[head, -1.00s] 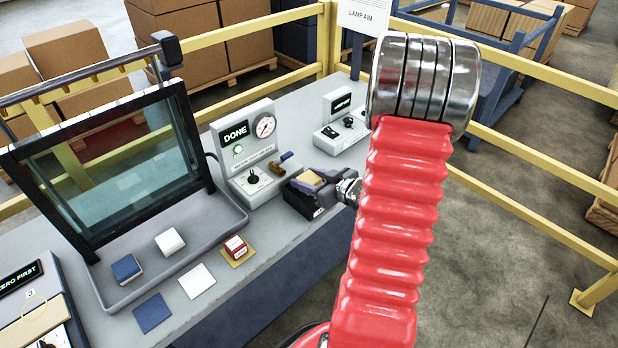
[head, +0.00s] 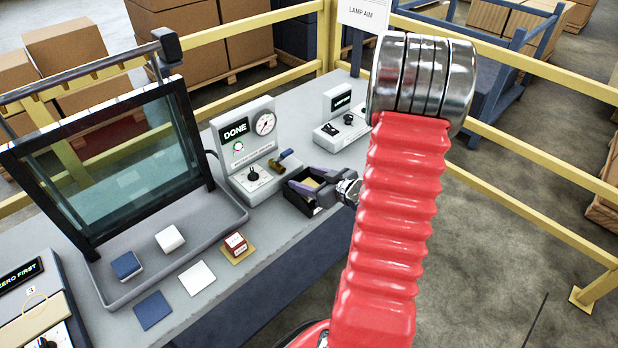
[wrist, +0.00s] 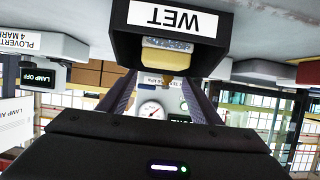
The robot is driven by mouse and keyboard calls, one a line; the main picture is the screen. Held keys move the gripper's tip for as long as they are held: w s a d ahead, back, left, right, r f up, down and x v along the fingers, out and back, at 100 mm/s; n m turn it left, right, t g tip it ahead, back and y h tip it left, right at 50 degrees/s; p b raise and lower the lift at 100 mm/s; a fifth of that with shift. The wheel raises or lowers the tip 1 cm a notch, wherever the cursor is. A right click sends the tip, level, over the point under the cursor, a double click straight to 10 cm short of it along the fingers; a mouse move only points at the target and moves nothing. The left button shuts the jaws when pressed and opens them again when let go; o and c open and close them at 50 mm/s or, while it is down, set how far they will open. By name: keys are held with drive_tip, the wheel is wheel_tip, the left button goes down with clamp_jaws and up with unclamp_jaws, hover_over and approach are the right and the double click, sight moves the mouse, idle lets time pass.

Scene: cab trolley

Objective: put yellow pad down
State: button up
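The yellow pad (head: 312,184) sits inside a dark open-topped box (head: 306,203) on the bench. In the wrist view, which is upside down, the pad (wrist: 168,58) shows yellow with a grey speckled band, inside the black box (wrist: 122,40) labelled WET. My gripper (head: 316,178) is at the box, with its fingers over the opening. In the wrist view my gripper (wrist: 161,80) has its two fingers spread on either side of the pad, and it looks open. The fingertips are partly hidden, so contact with the pad is not clear.
A panel reading DONE (head: 240,150), with a gauge and brass valve, stands close left of the box. A lamp unit (head: 342,118) is behind. A glass pane (head: 110,165) stands over a grey tray (head: 205,235). White, blue and red blocks lie at the left front.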

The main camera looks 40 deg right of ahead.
drive_tip(key=shift+o, duration=0.6)
drive_tip(key=shift+r, duration=0.15)
drive_tip(key=shift+r, duration=0.55)
drive_tip(key=v, duration=1.2)
